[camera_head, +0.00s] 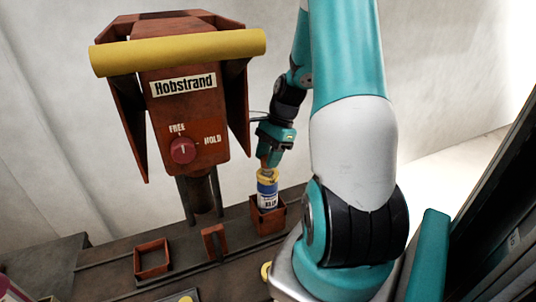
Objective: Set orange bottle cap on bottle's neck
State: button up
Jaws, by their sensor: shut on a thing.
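The bottle (267,191) is upright in a square rust-red holder (268,222) on the dark bench. It has a blue and white label and a yellow band near its top. My gripper (270,160) points down directly over the bottle, shut on the small orange cap (269,163). The cap is at the top of the bottle. The fingers hide much of it, and I cannot tell whether it touches the neck or hangs just above it.
A rust-red machine marked Hobstrand (185,88), with a yellow bar (180,52) and a red knob (183,150), stands left of my gripper. An empty square frame (152,258) and an upright rust-red bracket (214,243) are on the bench (110,268). My upper arm blocks the view right of the bottle.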

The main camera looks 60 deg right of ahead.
jog(key=shift+f, duration=0.45)
jog(key=o, duration=1)
jog(key=shift+r, duration=0.1)
jog(key=v, duration=1.7)
jog(key=shift+s+d, duration=0.15)
